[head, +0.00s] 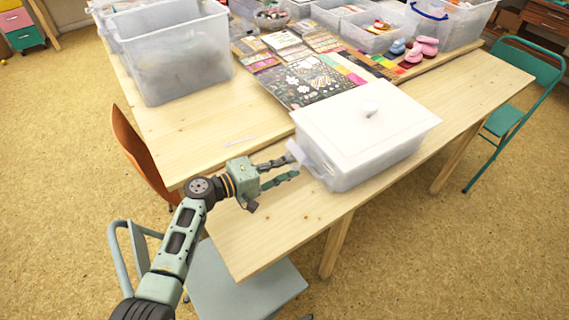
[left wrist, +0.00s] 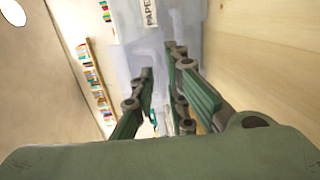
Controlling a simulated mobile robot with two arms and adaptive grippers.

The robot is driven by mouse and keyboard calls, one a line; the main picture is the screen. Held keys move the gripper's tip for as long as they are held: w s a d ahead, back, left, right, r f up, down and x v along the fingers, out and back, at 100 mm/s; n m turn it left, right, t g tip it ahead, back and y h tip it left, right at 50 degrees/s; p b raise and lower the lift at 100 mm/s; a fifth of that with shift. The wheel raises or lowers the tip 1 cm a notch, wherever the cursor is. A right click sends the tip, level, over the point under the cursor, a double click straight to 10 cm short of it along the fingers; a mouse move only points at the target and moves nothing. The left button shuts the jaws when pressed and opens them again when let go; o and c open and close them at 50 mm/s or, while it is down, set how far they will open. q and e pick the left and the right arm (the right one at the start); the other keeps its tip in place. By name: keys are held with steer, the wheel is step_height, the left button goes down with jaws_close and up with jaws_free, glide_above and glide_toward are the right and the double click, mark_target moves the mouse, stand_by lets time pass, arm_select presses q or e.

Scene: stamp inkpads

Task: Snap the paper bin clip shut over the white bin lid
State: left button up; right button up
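The white bin lid (head: 350,128) with a round knob lies on the translucent paper bin (head: 362,172), which stands on the wooden table. A small pale clip (head: 296,151) sticks out at the bin's left end, just below the lid edge, and looks tilted outward. My left gripper (head: 293,167) is left of this end, its two fingers apart and pointing at the bin, the upper finger close to the clip. I cannot tell if they touch. In the left wrist view, the spread fingers (left wrist: 158,62) face the bin's pale end with its PAPER label (left wrist: 150,12). My right gripper is not in view.
An open clear bin (head: 180,70) stands at the back left of the table. Patterned sheets (head: 315,82) lie behind the lidded bin. A grey chair (head: 240,285) is below my left arm, and a green chair (head: 515,95) stands at the right. The table's near left part is bare.

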arm_select(q)
steer(key=c, duration=0.3)
jaws_close()
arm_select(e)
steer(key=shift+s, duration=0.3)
